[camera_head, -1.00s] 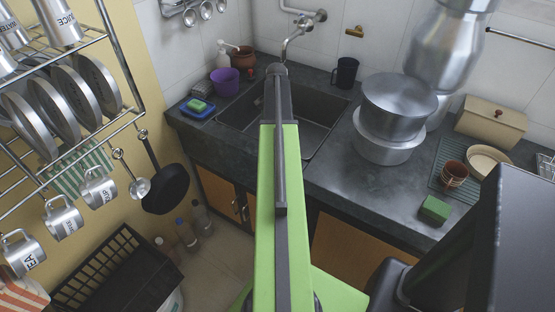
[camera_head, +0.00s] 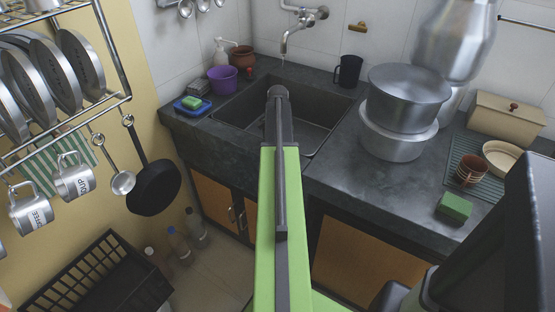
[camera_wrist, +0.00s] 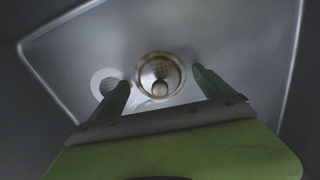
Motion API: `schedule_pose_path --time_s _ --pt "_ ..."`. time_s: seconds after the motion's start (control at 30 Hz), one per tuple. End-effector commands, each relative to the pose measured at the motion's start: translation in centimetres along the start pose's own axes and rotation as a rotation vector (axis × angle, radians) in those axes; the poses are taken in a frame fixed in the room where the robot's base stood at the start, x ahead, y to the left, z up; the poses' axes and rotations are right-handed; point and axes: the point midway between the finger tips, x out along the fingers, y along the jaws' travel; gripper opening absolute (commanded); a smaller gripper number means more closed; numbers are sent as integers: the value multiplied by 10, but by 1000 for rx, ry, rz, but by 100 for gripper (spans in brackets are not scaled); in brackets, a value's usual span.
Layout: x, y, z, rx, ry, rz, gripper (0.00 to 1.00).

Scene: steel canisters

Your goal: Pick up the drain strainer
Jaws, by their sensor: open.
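In the wrist view, a round brass-rimmed fitting with a perforated middle and a small round knob (camera_wrist: 160,75) sits in the grey sink floor. A flat pale disc with a perforated grey centre (camera_wrist: 108,76) lies just left of it. I cannot tell for certain which is the drain strainer. My gripper (camera_wrist: 160,78) is open and empty, its two green fingers on either side of the brass-rimmed fitting. The left finger overlaps the pale disc's right edge. In the head view, my arm reaches over the dark sink (camera_head: 232,112); the gripper and sink floor fittings are hidden.
The tap (camera_head: 300,30) hangs behind the sink. A black mug (camera_head: 348,72) and stacked steel pots (camera_head: 400,115) stand to its right. A purple cup (camera_head: 222,79) and a blue tray (camera_head: 188,107) stand at its left.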

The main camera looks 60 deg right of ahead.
Motion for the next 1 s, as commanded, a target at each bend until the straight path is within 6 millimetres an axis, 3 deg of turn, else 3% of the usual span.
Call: schedule_pose_path --time_s 0.1,0.6,1.0 --pt "-2 0 0 0 0 0 91" --pt "-2 1 0 1 0 0 26" --pt "-4 1 -1 2 -1 1 24"
